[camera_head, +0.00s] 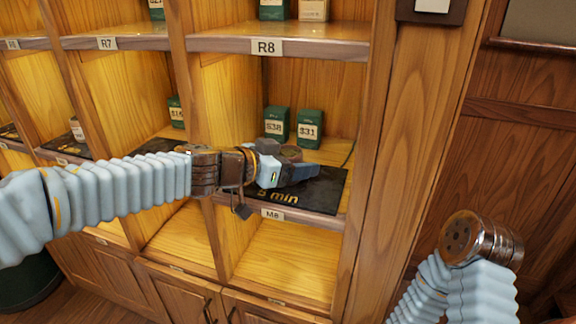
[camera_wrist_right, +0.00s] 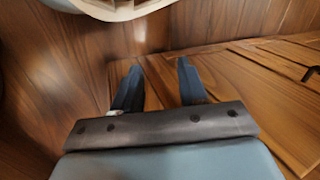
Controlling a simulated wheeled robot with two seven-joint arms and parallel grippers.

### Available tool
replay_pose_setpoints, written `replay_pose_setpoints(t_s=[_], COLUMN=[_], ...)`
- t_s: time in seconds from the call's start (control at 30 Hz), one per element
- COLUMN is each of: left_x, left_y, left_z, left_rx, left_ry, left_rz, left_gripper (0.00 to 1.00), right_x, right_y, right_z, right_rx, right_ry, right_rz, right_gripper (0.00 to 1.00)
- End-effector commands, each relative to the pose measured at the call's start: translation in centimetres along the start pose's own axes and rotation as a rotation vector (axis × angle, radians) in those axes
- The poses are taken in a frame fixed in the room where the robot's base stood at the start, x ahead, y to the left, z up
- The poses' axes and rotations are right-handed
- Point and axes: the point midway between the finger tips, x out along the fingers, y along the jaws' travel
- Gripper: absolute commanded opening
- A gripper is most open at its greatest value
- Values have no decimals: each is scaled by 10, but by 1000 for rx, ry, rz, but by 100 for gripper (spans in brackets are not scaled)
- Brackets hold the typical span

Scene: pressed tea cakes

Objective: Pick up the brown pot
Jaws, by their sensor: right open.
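A small round brown object, which looks like the brown pot (camera_head: 291,153), shows on the M8 shelf behind my left gripper's near finger. Only its top and rim are visible. My left gripper (camera_head: 300,170) is at the pot, low over a dark mat (camera_head: 325,190) with gold lettering that reads "min". Its far finger is hidden, so I cannot tell whether the jaws touch the pot. My right gripper (camera_wrist_right: 160,86) is open and empty in the right wrist view, above brown wood. In the head view its fingers are out of sight.
Two green boxes (camera_head: 277,122) (camera_head: 310,128) with price labels stand behind the pot. The R8 shelf (camera_head: 300,42) is above, and a wooden post (camera_head: 382,150) borders the bay on the right. The compartment below (camera_head: 285,262) is empty.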

Motion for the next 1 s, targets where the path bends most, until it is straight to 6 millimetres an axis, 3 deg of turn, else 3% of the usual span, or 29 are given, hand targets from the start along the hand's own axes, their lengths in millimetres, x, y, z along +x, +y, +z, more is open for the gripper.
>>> replay_pose_setpoints(t_s=[0.03,0.23,0.57,0.83,1.0], left_x=[0,0,-2,-13,-54], left_y=[0,0,0,0,2], left_z=[0,0,-5,-40,-66], left_rx=[0,0,0,0,1], left_ry=[0,0,1,2,3], left_rz=[0,0,0,-1,-3], left_gripper=[60,30,29,29,29], right_x=[0,0,-4,-29,-58], right_y=[0,0,-2,-20,-31], right_z=[0,0,0,4,4], right_rx=[0,0,-1,-12,-15], right_ry=[0,0,-1,-12,-14], right_rz=[0,0,-1,-12,-14], right_gripper=[43,43,43,43,43])
